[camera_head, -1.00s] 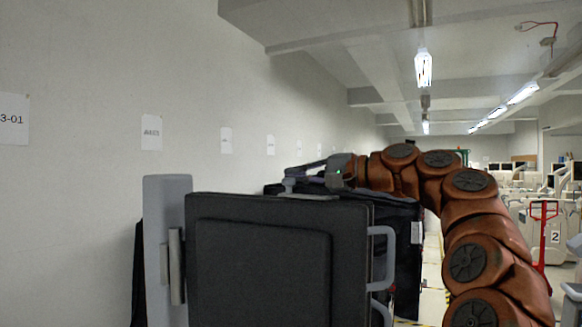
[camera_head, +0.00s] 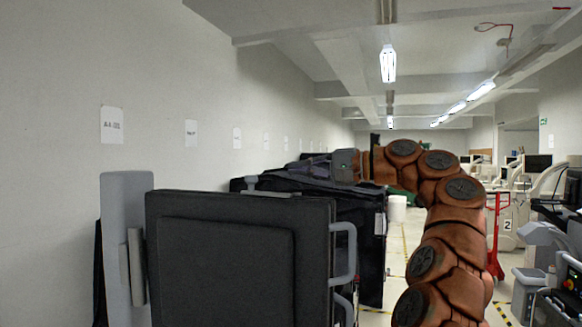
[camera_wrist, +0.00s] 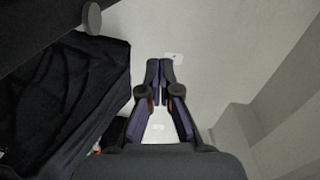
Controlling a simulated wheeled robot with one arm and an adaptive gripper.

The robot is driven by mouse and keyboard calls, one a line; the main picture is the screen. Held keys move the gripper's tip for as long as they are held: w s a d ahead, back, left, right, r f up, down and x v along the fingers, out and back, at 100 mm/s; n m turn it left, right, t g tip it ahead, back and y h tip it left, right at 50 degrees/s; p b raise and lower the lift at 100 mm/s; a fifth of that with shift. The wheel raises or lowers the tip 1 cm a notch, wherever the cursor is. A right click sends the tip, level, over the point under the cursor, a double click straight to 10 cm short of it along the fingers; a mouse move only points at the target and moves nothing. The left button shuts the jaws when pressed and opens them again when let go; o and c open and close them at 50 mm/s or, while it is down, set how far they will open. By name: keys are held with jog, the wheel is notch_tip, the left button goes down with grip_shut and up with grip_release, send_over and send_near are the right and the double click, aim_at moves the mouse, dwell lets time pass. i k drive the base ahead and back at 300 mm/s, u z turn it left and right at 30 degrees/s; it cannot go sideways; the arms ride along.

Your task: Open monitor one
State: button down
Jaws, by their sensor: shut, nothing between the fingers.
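A large black panel (camera_head: 235,255), perhaps the folded monitor, fills the lower left of the head view. It has a grey upright plate (camera_head: 125,240) on its left and a grey handle (camera_head: 346,255) on its right. I cannot tell whether it is monitor one; no label shows on it. My gripper (camera_head: 318,165) reaches left above and beyond the panel, over dark covered carts, apart from the panel. In the wrist view my gripper (camera_wrist: 160,85) has its two fingers close together, with nothing between them, in front of the pale wall.
A dark covered cart (camera_head: 360,230) stands behind the panel and shows as black cloth (camera_wrist: 75,85) in the wrist view. A wall with paper signs (camera_head: 112,125) runs along the left. A clear aisle (camera_head: 400,245) lies right, beside a red pallet jack (camera_head: 494,245).

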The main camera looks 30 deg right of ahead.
aim_at(213, 260)
jog(key=k, duration=1)
